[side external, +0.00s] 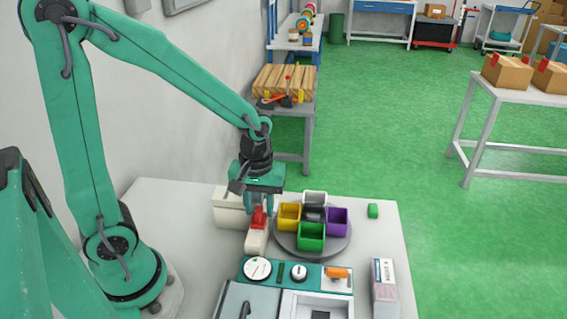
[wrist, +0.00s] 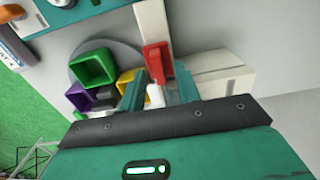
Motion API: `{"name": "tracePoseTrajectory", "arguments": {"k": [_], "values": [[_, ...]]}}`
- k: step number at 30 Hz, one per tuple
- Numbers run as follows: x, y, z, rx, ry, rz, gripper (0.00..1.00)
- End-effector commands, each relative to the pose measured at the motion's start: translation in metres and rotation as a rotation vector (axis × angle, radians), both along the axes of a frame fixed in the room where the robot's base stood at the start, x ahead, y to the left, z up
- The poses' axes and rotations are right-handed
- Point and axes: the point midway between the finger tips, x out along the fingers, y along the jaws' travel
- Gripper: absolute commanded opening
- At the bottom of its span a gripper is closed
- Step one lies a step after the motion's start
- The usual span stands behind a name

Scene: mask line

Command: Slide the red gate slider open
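The red gate slider (side external: 258,218) sits on a narrow cream block (side external: 256,238) left of the round turntable in the side view. In the wrist view the red slider (wrist: 157,60) shows upright at the fingertips, with a small white part (wrist: 155,95) in front of it. My gripper (side external: 260,206) points down at the slider, with a finger on each side of it. In the wrist view my gripper's teal fingers (wrist: 158,78) stand apart, close to the red piece's sides. Whether they press on it or leave a small gap cannot be told.
A grey turntable (side external: 313,254) right of the slider carries yellow, green, purple, white and dark bins. A cream box (side external: 228,207) stands behind left. A control panel (side external: 298,276) with knobs is in front.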

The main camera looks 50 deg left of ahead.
Motion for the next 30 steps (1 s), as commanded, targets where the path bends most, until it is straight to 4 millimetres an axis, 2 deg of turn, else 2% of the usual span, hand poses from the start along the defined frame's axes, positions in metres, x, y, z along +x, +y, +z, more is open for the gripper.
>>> {"name": "tracePoseTrajectory", "arguments": {"k": [9,14,15,23,30], "values": [[0.0,0.0,-0.002,0.0,0.0,0.0,0.33],[0.0,0.0,-0.002,0.0,0.0,0.0,0.01],[0.0,0.0,-0.002,0.0,0.0,0.0,0.0],[-0.001,-0.001,-0.002,0.0,0.0,-0.001,0.0],[-0.016,-0.019,-0.001,0.0,-0.001,-0.005,0.0]]}}
